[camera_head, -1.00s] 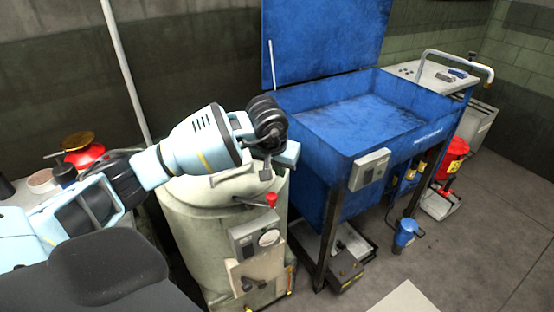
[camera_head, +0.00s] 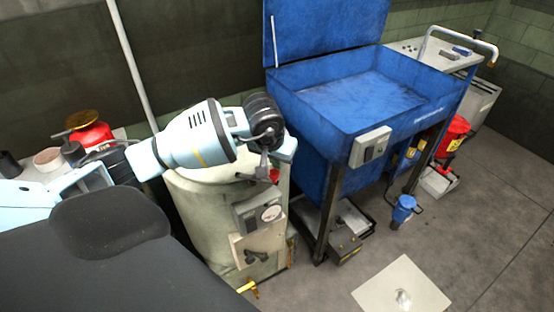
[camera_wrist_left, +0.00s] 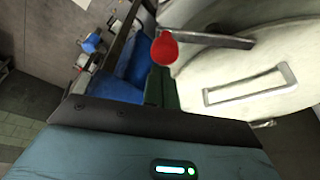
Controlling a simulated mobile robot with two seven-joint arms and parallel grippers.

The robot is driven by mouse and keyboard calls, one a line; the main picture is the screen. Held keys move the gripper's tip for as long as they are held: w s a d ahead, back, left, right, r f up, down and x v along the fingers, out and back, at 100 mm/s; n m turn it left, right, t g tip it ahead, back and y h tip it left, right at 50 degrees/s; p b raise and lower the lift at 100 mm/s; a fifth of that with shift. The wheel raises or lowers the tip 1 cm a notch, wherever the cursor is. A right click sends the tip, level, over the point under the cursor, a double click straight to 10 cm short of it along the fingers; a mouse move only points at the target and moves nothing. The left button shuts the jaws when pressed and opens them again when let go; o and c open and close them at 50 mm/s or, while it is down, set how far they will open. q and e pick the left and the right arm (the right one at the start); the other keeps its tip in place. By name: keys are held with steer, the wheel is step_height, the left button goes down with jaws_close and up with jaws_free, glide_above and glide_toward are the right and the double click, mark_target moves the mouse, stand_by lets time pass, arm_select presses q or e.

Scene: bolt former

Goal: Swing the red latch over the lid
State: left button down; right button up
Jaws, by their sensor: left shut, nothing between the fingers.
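The red latch knob (camera_head: 274,176) sits at the upper front edge of the cream drum, beside my left gripper (camera_head: 265,172) in the head view. In the left wrist view the red knob (camera_wrist_left: 165,48) is at the end of a dark latch bar (camera_wrist_left: 215,40) reaching right across the edge of the pale lid (camera_wrist_left: 250,62). The lid has a flat grey handle (camera_wrist_left: 250,86). My left gripper is shut and empty, its fingers (camera_wrist_left: 160,84) close to the knob; I cannot tell whether they touch. My arm hides much of the lid in the head view. My right gripper is not in view.
A blue parts-washer tub (camera_head: 345,118) with a raised lid stands right of the drum (camera_head: 205,225). A control box (camera_head: 257,212) is on the drum's front. A red can (camera_head: 92,135) stands behind at left. Open floor (camera_head: 460,250) lies at the front right.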

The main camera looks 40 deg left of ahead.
mark_target(275, 176)
arm_select(q)
steer(key=shift+s+d+m, duration=0.3)
steer(key=shift+s+m, duration=0.15)
steer(key=shift+m, duration=0.35)
steer(key=shift+s, duration=0.1)
steer(key=shift+s+d+b, duration=0.3)
steer(key=shift+s+b, duration=0.05)
steer(key=shift+s, duration=0.25)
steer(key=shift+s+d+m+h, duration=0.15)
steer(key=shift+s+m+h, duration=0.35)
steer(key=shift+s+m, duration=0.25)
steer(key=shift+s+b, duration=0.4)
steer(key=shift+s, duration=0.2)
steer(key=shift+r, duration=0.1)
